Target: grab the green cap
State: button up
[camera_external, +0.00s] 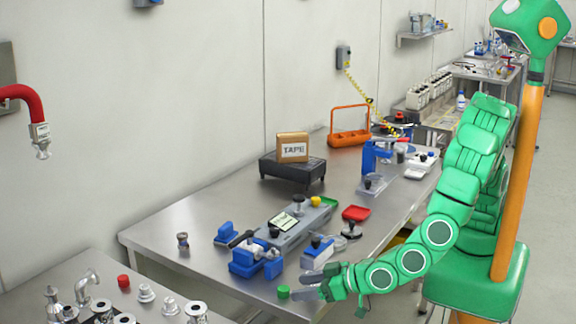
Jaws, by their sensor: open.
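The green cap (283,291) is a small round piece near the front edge of the steel table (180,224). My gripper (303,285) is at the front edge of the table, just right of the cap. Its two grey fingers point left and are apart, with nothing seen between them. The nearer fingertip is very close to the cap; I cannot tell whether it touches. The cap does not look to be between the fingers.
A blue-and-grey fixture (318,251) stands just behind my gripper. A blue vise (254,261) is behind the cap, beside a long grey device (297,229). A red cap (123,281) lies on the nearer table with metal fittings. The table's left part is mostly clear.

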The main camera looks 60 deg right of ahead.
aim_at(287, 288)
jog(key=shift+w+f, duration=0.2)
jog(key=shift+w, duration=0.45)
jog(key=shift+w+f, duration=0.2)
jog(key=shift+w, duration=0.4)
jog(key=shift+x, duration=1.2)
jog(key=c, duration=1.1)
